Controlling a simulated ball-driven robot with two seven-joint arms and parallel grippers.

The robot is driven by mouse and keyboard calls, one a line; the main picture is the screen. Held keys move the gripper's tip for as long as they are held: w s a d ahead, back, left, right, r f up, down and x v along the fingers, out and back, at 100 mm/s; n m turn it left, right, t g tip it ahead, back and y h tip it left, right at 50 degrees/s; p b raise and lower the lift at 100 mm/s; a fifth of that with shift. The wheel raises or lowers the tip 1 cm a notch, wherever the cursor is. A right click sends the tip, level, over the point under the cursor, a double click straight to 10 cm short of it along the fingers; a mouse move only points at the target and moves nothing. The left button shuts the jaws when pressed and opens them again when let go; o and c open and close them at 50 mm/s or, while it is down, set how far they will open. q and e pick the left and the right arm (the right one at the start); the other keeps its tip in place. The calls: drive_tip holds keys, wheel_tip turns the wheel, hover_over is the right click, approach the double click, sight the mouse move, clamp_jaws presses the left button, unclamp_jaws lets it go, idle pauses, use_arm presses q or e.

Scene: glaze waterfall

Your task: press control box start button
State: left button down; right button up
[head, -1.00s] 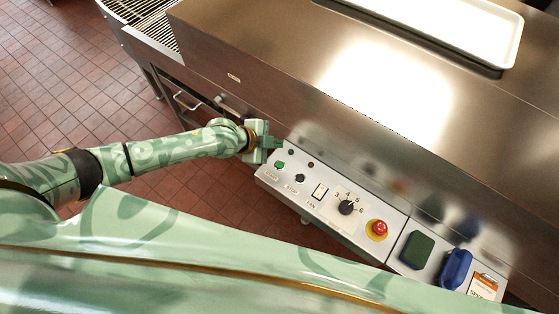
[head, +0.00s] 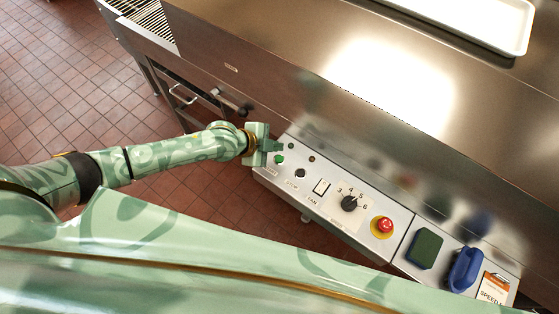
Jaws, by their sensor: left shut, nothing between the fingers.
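The grey control box (head: 340,222) runs along the front of the steel machine. Its green start button (head: 279,160) sits at the box's left end. A black stop button (head: 300,173) is to its right. My left gripper (head: 276,145) is shut and empty, its fingertips just above and left of the green button in the picture. I cannot tell how high the fingertips are above the panel or whether they touch it. My right gripper is not in view.
The panel also carries a fan switch (head: 321,187), a black dial (head: 349,203) and a red emergency button (head: 384,226). A green pad (head: 424,248), a blue-handled thing (head: 464,269) and a card (head: 494,288) lie further right. A white tray (head: 515,35) is at top right.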

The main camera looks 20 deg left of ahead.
sight(275, 160)
use_arm(q)
drive_tip(key=shift+f+b, duration=1.15)
drive_tip(key=shift+f, duration=0.8)
idle(0.4)
drive_tip(key=shift+f, duration=0.35)
drive_tip(key=shift+f+b, duration=0.45)
drive_tip(key=shift+b, duration=0.15)
idle(0.4)
drive_tip(key=shift+r+p, duration=0.75)
drive_tip(key=shift+r, duration=0.15)
wheel_tip(275, 160, up, 5)
drive_tip(key=p, duration=0.4)
drive_tip(key=shift+r+p, duration=0.1)
drive_tip(key=shift+p, duration=0.2)
